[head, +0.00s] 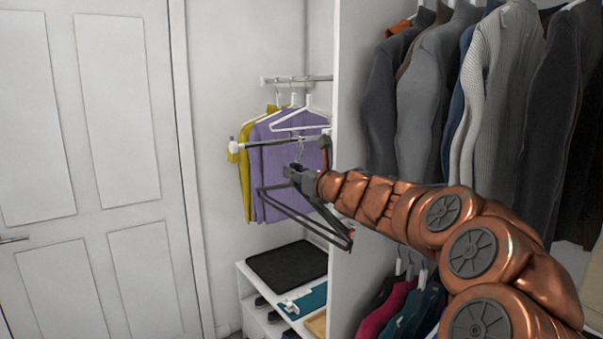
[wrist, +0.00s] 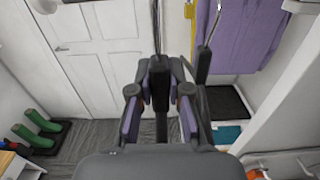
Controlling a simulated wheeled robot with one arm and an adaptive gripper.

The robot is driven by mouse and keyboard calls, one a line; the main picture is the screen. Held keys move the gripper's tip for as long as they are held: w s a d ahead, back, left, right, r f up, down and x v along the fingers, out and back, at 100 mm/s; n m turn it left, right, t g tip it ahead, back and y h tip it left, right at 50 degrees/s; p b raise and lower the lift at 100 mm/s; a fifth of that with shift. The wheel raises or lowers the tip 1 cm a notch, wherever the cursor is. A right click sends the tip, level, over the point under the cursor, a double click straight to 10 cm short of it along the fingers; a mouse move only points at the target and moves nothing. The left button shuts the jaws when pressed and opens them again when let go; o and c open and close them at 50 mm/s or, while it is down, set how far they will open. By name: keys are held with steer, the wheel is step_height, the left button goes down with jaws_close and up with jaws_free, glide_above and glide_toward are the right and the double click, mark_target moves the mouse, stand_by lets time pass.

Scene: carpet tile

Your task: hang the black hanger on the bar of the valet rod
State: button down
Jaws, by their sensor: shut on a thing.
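The black hanger (head: 300,217) hangs below my gripper (head: 299,175) in the head view, its body tilted down to the right. My gripper is shut on it near its neck, and the hanger also shows between the fingers in the wrist view (wrist: 159,78). Its metal hook (head: 300,151) points up. The bar of the valet rod (head: 270,142) runs across at about the height of the hook top, with a pale knob at its left end. I cannot tell whether the hook is over the bar or only in front of it.
A purple garment (head: 277,160) and a yellow one (head: 244,170) hang close behind the bar, with a white hanger (head: 300,122). A white partition (head: 345,60) stands just right. A low shelf with a black mat (head: 287,265) lies below. Open room lies left, before the door (head: 100,150).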

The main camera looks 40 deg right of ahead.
steer(key=shift+w+d+p, duration=0.15)
steer(key=shift+w+p, duration=1.35)
steer(key=shift+w, duration=2)
steer(key=shift+d+f+b, duration=0.1)
steer(key=shift+f+b, duration=0.35)
steer(key=shift+b, duration=0.05)
steer(key=shift+f+b, duration=0.65)
steer(key=shift+b, duration=0.4)
steer(key=c, duration=1)
jaws_free()
steer(key=shift+c, duration=0.2)
steer(key=shift+s, duration=0.1)
